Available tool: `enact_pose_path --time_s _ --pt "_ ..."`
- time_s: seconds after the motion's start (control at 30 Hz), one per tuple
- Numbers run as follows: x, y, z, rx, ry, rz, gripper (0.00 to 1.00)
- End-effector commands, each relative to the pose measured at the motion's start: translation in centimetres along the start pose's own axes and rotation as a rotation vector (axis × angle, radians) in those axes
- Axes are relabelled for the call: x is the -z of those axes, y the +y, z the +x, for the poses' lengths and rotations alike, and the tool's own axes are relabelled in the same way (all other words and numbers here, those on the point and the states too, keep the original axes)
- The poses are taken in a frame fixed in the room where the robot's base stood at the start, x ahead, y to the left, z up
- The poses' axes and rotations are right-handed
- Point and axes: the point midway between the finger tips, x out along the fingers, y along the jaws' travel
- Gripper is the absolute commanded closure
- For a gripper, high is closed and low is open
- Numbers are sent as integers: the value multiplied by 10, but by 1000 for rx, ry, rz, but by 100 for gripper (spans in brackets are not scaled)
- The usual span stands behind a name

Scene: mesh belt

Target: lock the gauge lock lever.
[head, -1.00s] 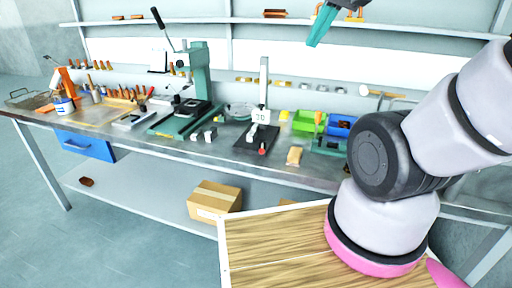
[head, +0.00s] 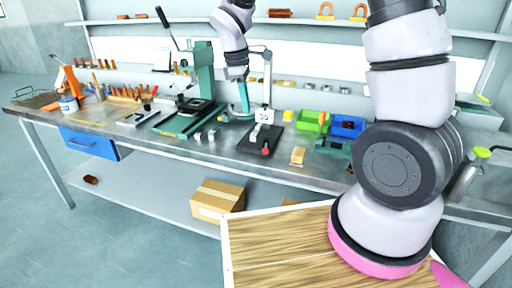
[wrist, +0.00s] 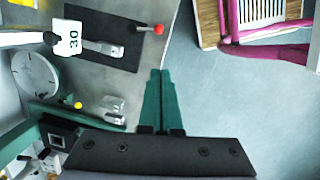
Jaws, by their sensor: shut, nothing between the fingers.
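The gauge stands upright on a dark base plate (head: 247,146) on the bench, with a white tag reading 30 (head: 263,115) on its post (head: 267,72). A lever with a red ball knob (head: 265,152) sits low at the front of the gauge; in the wrist view the red knob (wrist: 158,29) is at the base plate's edge, on a short pale stem. I cannot tell the lever's lock state. My gripper (head: 245,112), with teal fingers, points down just left of the gauge post. In the wrist view my gripper (wrist: 160,73) is shut and empty, apart from the red knob.
A green press (head: 195,85) stands left of the gauge. Green (head: 308,121) and blue (head: 346,127) bins and a wooden block (head: 297,155) are to the right. A round dial-like disc (wrist: 35,76) lies near the gauge. The bench's front strip is mostly clear.

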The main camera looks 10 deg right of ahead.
Motion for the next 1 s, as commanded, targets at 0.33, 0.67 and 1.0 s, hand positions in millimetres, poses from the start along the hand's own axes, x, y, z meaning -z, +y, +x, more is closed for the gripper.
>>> enact_pose_path --time_s 0.33,0.67,1.0 --pt "40 -12 55 20 -103 -282 100" --pt "41 -12 58 20 -107 -296 100" --pt "37 -13 88 24 -111 -295 100"
